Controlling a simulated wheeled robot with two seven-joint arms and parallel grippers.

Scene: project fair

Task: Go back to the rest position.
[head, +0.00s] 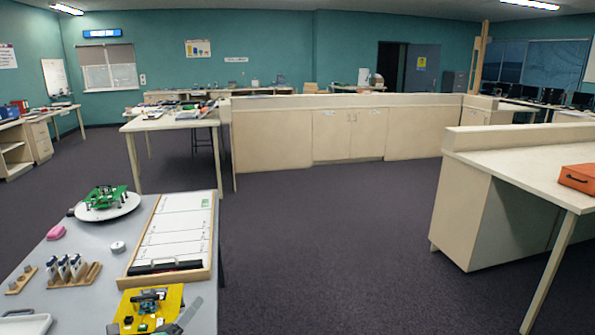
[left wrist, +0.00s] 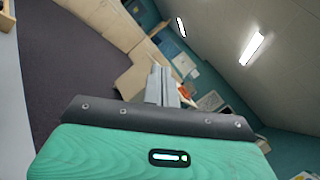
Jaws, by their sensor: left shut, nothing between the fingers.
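My left gripper (head: 186,314) shows at the bottom of the head view, at the near right corner of the grey table (head: 95,252). It appears in front of the edge of a yellow board (head: 171,300); I cannot tell its height above the table. In the left wrist view its fingers (left wrist: 163,86) are together with nothing between them, and they point out toward the room. My right gripper is not in view.
On the table are a green board (head: 106,196) on a white turntable, a sectioned wooden-framed tray (head: 176,232), a pink item (head: 56,232), a grey puck (head: 118,247) and a vial rack (head: 78,279). An orange case (head: 578,178) sits on the right bench. Open floor lies between.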

